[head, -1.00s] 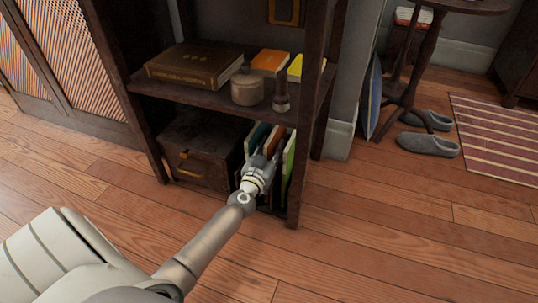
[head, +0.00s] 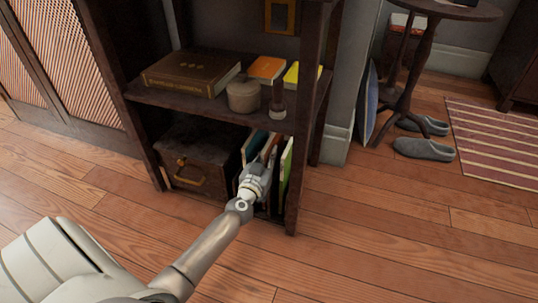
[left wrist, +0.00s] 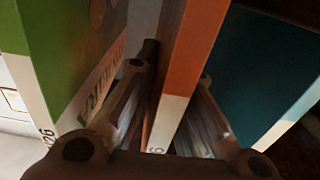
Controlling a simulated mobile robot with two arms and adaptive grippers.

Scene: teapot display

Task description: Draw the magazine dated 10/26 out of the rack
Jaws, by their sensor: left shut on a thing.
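Several upright magazines stand in the lower shelf bay in the head view: a teal one (head: 254,146) at left, an orange-brown one (head: 271,148) in the middle and a green one (head: 286,165) at right. My left gripper (head: 262,168) reaches into this bay from the front. In the left wrist view my left gripper (left wrist: 170,78) is shut on the orange magazine (left wrist: 187,58), its fingers on either side. Its white lower band ends in a "6". The green magazine (left wrist: 62,60) there has a band ending in "26"; the teal one (left wrist: 262,75) is at right. Full dates are unreadable. My right gripper is out of view.
A dark box (head: 200,160) stands left of the magazines. A shelf post (head: 300,180) stands close right. The floor in front is clear.

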